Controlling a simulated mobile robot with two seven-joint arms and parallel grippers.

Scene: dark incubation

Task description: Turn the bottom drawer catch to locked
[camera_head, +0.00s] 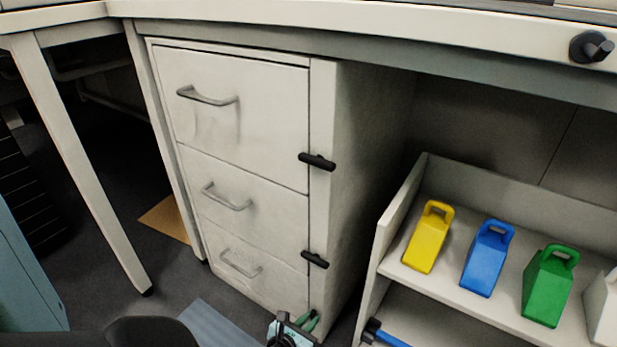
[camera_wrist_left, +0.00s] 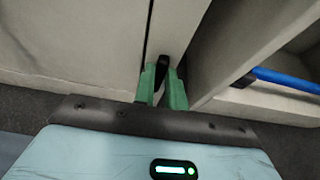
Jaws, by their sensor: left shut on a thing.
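The white cabinet has three drawers, and the bottom drawer (camera_head: 240,266) is closed. Two black catches, an upper one (camera_head: 317,161) and a lower one (camera_head: 315,259), lie nearly crosswise over the seam at the drawers' right edge. My left gripper (camera_head: 306,321), with green fingers, is low at the cabinet's front right corner. In the left wrist view the fingers are shut on the black bottom drawer catch (camera_wrist_left: 162,67), which stands roughly along the seam. That catch is hidden by my gripper in the head view. My right gripper is not in view.
A white shelf (camera_head: 389,233) right of the cabinet holds a yellow (camera_head: 428,240), a blue (camera_head: 487,262) and a green handled block (camera_head: 548,290). The worktop (camera_head: 350,32) overhangs the cabinet.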

